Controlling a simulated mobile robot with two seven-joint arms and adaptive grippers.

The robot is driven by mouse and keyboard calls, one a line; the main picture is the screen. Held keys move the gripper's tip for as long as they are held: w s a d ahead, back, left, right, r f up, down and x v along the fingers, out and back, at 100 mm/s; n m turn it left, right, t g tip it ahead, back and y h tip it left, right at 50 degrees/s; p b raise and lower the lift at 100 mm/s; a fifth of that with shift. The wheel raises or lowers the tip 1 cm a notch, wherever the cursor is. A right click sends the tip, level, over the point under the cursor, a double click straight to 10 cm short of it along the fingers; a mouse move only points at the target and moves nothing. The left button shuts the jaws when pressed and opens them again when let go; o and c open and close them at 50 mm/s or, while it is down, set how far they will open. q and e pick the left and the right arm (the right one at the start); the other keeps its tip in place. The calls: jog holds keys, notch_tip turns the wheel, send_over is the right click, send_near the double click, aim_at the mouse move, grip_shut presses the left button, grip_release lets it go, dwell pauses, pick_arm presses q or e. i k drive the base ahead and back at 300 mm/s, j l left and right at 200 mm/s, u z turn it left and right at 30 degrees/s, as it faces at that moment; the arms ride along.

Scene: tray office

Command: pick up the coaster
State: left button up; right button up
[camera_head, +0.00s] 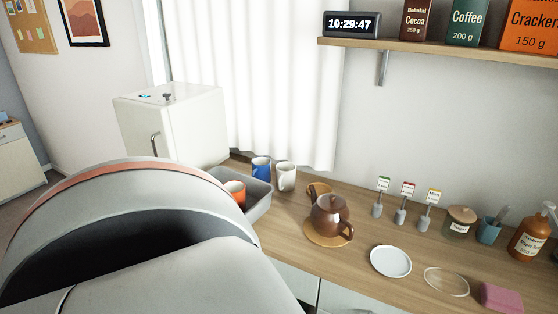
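Two flat round things could be the coaster; I cannot tell which. One is a thin disc (446,281) with a pale rim and a wood-coloured middle, lying flat at the counter's front with nothing on it. The other is a tan round mat (322,238) under a brown teapot (330,215), which hides much of it. A white round plate or saucer (390,261) lies between them, apart from both. Neither of my grippers is in view. A large grey part of my own arm fills the lower left and hides the counter's left part.
The wooden counter (375,288) holds a grey tray (259,200) with an orange mug (235,192), blue and white mugs (286,176), several tagged holders (401,215), a jar (459,222), an amber bottle (530,234) and a pink sponge (501,297). A shelf (440,50) overhangs the back.

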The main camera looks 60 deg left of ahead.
aim_at(322, 188)
jog(key=j+u, duration=0.1)
jog(key=u, duration=1.5)
jog(key=i+j+z, duration=0.15)
jog(key=j+z, duration=0.35)
jog(key=j, duration=0.35)
jog(key=j+z, duration=0.45)
jog(key=j, duration=0.35)
